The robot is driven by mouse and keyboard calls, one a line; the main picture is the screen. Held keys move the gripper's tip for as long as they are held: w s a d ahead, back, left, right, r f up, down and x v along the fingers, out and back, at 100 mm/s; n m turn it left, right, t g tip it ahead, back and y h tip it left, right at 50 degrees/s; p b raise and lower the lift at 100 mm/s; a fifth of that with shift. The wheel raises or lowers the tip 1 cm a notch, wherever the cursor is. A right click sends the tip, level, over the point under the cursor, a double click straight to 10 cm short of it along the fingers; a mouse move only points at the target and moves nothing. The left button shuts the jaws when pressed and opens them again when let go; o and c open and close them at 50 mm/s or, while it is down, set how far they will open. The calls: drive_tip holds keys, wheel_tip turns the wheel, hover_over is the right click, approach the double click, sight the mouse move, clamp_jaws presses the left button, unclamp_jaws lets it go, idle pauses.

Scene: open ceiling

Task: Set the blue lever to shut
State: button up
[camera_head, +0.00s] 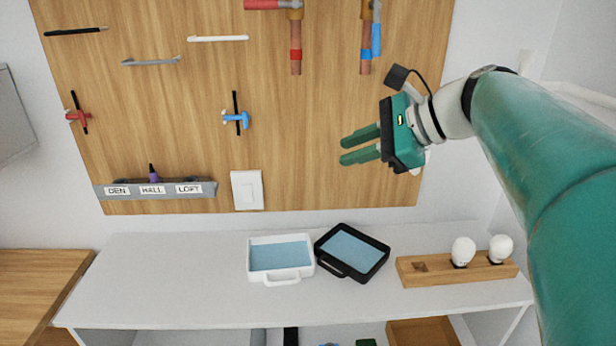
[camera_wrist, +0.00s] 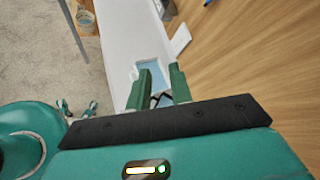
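The blue lever (camera_head: 376,40) is at the top right of the wooden board in the head view. It hangs straight down beside a copper pipe (camera_head: 366,58) with a blue band, in line with the pipe, below a brass valve body (camera_head: 368,10) cut off by the frame's top. My gripper (camera_head: 343,149) is in front of the board, below the lever and well apart from it, its fingers pointing left. In the wrist view my gripper (camera_wrist: 162,80) has its two fingers apart with nothing held between them.
A red lever (camera_head: 262,4) lies crosswise on the neighbouring pipe (camera_head: 295,50). The board also carries a blue T-handle (camera_head: 237,119), a red T-handle (camera_head: 78,117) and bars. Below, the white table (camera_head: 170,280) holds a white tray (camera_head: 281,280), a black tray (camera_head: 325,263) and a wooden bulb holder (camera_head: 430,276).

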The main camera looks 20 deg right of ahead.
drive_tip(key=s+a+f+n+g+h, duration=0.1)
drive_tip(key=s+a+f+n, duration=0.2)
drive_tip(key=a+f, duration=0.1)
drive_tip(key=shift+f+h, duration=0.3)
drive_tip(key=shift+f, duration=0.15)
